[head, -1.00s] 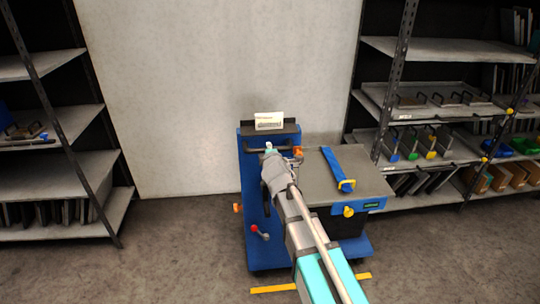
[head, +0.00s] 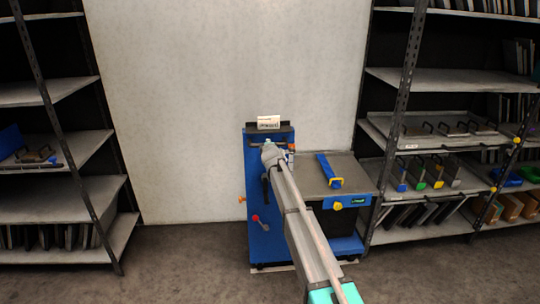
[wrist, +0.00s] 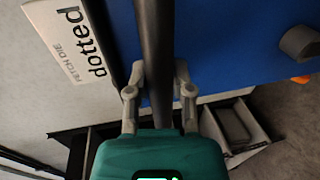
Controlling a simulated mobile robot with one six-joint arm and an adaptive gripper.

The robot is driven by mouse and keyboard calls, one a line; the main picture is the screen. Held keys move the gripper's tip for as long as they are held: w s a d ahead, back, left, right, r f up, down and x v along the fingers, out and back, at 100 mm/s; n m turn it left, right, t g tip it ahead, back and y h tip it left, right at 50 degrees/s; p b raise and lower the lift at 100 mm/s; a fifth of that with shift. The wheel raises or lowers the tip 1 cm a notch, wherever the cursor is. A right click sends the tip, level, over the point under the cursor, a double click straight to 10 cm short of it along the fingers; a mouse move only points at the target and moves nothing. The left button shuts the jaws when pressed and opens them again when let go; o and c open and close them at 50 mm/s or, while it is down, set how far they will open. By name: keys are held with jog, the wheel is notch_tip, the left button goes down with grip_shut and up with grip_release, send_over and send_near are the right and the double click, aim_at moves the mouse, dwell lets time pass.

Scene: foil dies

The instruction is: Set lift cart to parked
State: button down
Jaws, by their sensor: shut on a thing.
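The lift cart (head: 258,225) is blue, with an upright panel at left and a grey deck (head: 350,176) at right. It stands near the pale wall. My gripper (head: 268,146) is at the top of the panel, by its dark handle bar. In the wrist view my gripper (wrist: 159,90) is shut on the handle bar (wrist: 153,35), which passes between the fingers. My arm hides part of the panel and the cart's middle.
A blue bar with a yellow end (head: 328,170) lies on the deck. A card (head: 268,122) stands on the panel top; "dotted" is readable on the card (wrist: 75,40) in the wrist view. Shelves stand left (head: 60,205) and right (head: 420,165), the right one close to the cart.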

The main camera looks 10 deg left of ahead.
aim_at(266, 138)
jog(key=r+x, duration=0.1)
jog(key=x, duration=0.5)
jog(key=shift+a, duration=0.15)
jog(key=shift+w+r, duration=0.1)
jog(key=shift+r, duration=0.05)
jog(key=c, duration=0.5)
grip_release()
jog(key=shift+w, duration=0.1)
jog(key=shift+s, duration=0.25)
jog(key=f+v, duration=0.2)
jog(key=v, duration=0.8)
jog(key=f+v, duration=0.2)
jog(key=v, duration=0.8)
jog(key=s+f+v, duration=0.1)
jog(key=f+v, duration=0.1)
jog(key=v, duration=0.8)
jog(key=shift+s+d, duration=0.1)
jog(key=shift+d, duration=0.15)
jog(key=shift+d, duration=0.1)
